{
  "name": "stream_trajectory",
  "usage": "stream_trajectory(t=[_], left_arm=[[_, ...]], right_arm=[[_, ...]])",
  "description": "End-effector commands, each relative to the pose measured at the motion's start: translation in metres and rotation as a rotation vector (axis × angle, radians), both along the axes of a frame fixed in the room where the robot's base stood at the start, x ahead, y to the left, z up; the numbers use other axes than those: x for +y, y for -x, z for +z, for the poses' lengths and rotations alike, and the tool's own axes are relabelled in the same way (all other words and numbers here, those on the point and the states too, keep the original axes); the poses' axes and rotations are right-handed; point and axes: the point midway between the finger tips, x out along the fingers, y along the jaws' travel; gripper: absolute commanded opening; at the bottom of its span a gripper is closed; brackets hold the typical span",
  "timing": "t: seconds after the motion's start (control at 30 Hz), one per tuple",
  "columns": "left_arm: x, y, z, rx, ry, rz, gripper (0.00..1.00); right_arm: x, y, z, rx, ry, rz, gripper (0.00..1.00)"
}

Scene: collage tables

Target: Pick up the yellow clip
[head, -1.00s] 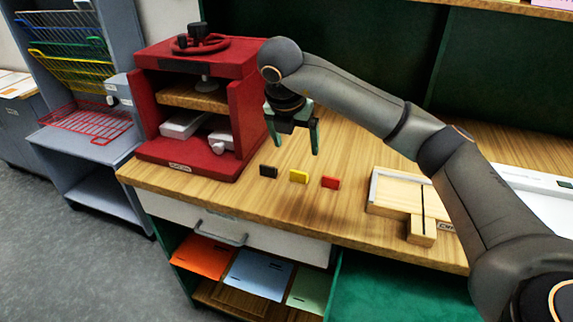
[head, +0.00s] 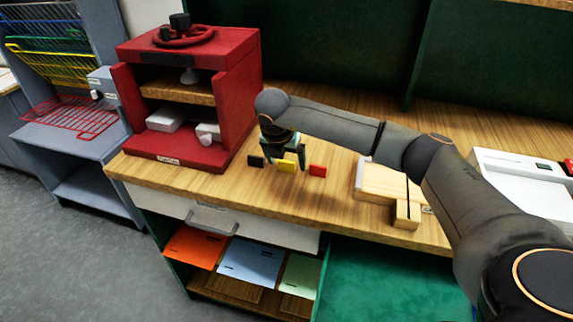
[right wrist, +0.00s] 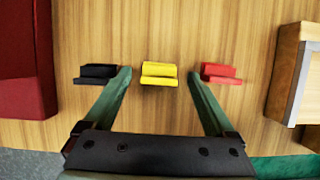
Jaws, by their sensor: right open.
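The yellow clip (head: 286,166) stands on the wooden tabletop between a black clip (head: 256,161) and a red clip (head: 317,170). In the right wrist view the yellow clip (right wrist: 159,74) lies centred between the two fingers, with clear gaps on both sides. My right gripper (head: 286,162) points down, open and empty, close over the yellow clip. Its left fingertip is beside the black clip (right wrist: 96,75) and its right fingertip beside the red clip (right wrist: 220,73) in that view. I cannot tell whether the fingertips touch them. My left gripper is not in view.
A red press (head: 188,95) stands left of the clips. A wooden jig (head: 385,185) lies to their right, and a white device (head: 515,190) is farther right. A drawer (head: 215,215) and shelf with coloured sheets sit below the table's front edge.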

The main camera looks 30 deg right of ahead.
Motion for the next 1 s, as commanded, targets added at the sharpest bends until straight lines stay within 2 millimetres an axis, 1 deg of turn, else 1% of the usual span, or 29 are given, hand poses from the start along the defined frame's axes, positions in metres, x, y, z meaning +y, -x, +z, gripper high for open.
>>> stream_trajectory(t=[0.2,0.23,0.9,1.0], left_arm=[[-0.0001,-0.0008,0.0003,-0.002,0.0,0.0,0.0],[-0.0001,-0.0009,0.0004,-0.002,0.0,0.0,0.0],[0.0,-0.0016,0.0008,-0.004,0.0,0.0,0.0],[0.0,-0.0016,0.0008,-0.004,0.001,0.0,0.0]], right_arm=[[0.0,-0.0005,-0.001,-0.001,0.0,0.001,0.9],[0.0,-0.0005,-0.001,-0.001,0.0,0.001,0.88],[0.0003,-0.0006,-0.0004,-0.002,0.0,0.001,0.12],[0.0002,-0.0006,-0.0002,-0.002,0.0,0.001,0.02]])
